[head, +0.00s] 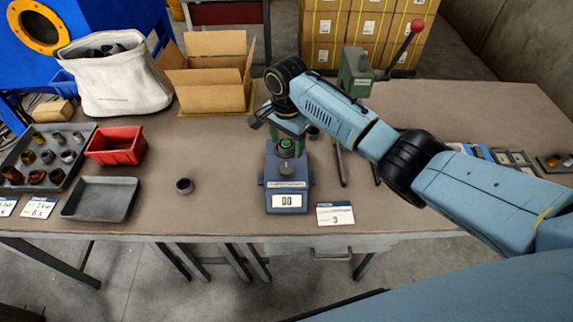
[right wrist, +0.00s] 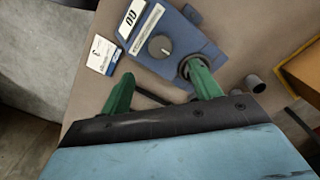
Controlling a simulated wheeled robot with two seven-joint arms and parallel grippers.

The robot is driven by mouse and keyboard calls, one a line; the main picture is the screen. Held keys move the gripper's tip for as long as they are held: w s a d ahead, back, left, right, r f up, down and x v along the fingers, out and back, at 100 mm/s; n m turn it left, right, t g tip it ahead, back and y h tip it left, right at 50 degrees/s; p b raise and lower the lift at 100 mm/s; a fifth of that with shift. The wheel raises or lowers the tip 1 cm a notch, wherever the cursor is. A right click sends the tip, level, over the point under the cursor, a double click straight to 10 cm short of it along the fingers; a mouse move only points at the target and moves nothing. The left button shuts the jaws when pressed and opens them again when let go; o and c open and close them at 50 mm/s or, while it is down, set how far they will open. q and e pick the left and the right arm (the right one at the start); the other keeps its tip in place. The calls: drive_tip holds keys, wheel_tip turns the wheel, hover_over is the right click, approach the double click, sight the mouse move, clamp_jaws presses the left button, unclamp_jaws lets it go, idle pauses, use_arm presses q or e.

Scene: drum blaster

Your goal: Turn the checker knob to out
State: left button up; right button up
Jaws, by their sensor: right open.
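The checker (head: 286,187) is a blue box on the table with a display reading 0.0; it also shows in the right wrist view (right wrist: 205,47). Its round grey knob (right wrist: 160,47) sits beside the display in the right wrist view. My right gripper (head: 287,147) is above the back of the checker in the head view. In the right wrist view its green fingers (right wrist: 160,73) are apart, with nothing between them. The knob lies just beyond the fingertips in that view. One finger overlaps a dark round fitting on the checker; I cannot tell whether they touch. My left gripper is out of view.
A white label card (head: 335,214) lies right of the checker. A dark ring (head: 184,186) stands alone to its left. A red bin (head: 116,146), a grey tray (head: 101,199) and an open cardboard box (head: 212,94) are farther left. A green lever press (head: 357,72) stands behind my right arm.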

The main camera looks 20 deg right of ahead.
sight(287, 168)
wheel_tip(287, 168, down, 10)
drive_tip(key=shift+r+b, duration=0.15)
drive_tip(key=shift+b, duration=0.8)
drive_tip(key=shift+c, duration=0.3)
drive_tip(key=c, duration=0.9)
